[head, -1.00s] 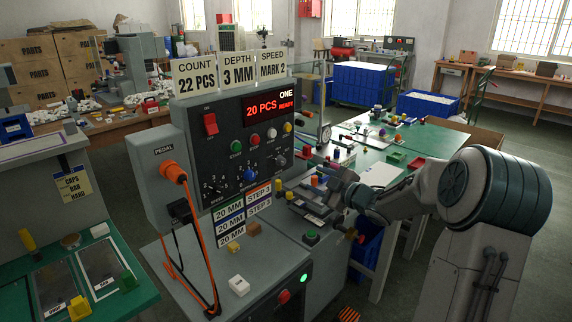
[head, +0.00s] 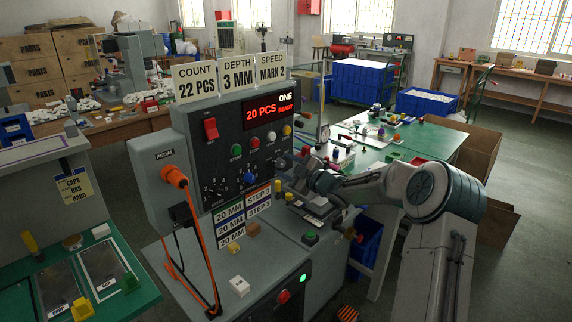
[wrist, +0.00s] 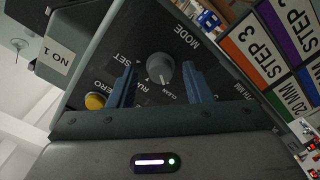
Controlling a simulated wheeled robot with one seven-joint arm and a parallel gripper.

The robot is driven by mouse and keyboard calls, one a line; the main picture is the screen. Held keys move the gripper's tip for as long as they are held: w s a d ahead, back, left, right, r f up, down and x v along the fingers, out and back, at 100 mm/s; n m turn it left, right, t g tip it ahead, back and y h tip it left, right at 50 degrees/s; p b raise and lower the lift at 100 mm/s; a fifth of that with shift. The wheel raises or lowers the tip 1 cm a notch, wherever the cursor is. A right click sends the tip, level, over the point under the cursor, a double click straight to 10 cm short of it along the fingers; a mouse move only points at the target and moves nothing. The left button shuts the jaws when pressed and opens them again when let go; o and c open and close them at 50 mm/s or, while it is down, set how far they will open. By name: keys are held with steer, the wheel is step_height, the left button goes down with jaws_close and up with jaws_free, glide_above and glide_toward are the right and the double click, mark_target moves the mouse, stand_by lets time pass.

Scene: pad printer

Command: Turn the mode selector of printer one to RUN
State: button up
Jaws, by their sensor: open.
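Printer one (head: 190,125) shows "ONE" and "20 PCS READY" on its display. Its mode selector (wrist: 160,67) is a round dark knob on the dark panel in the wrist view, with MODE, SET, RUN and CLEAN printed around it. The picture is rotated there, and I cannot tell for sure which label the pointer faces. My gripper (wrist: 160,78) is open, its two blue fingers on either side of the knob with gaps visible. In the head view my gripper (head: 303,175) is at the panel's right edge, by the knob.
A yellow button (wrist: 95,101) sits left of the fingers in the wrist view. STEP labels (wrist: 238,46) are at its upper right. In the head view, a red switch (head: 210,128) and several coloured buttons share the panel. A green table (head: 440,140) stands behind my arm.

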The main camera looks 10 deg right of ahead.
steer(key=shift+w+a, duration=0.25)
steer(key=shift+w, duration=0.1)
jaws_close()
steer(key=shift+r+m+p, duration=0.15)
steer(key=shift+m+p, duration=0.7)
steer(key=shift+m, duration=0.25)
steer(key=m+p, duration=0.2)
steer(key=m, duration=0.1)
steer(key=shift+m, duration=0.3)
steer(key=m+p, duration=0.2)
steer(key=m, duration=0.3)
steer(key=shift+p, duration=0.4)
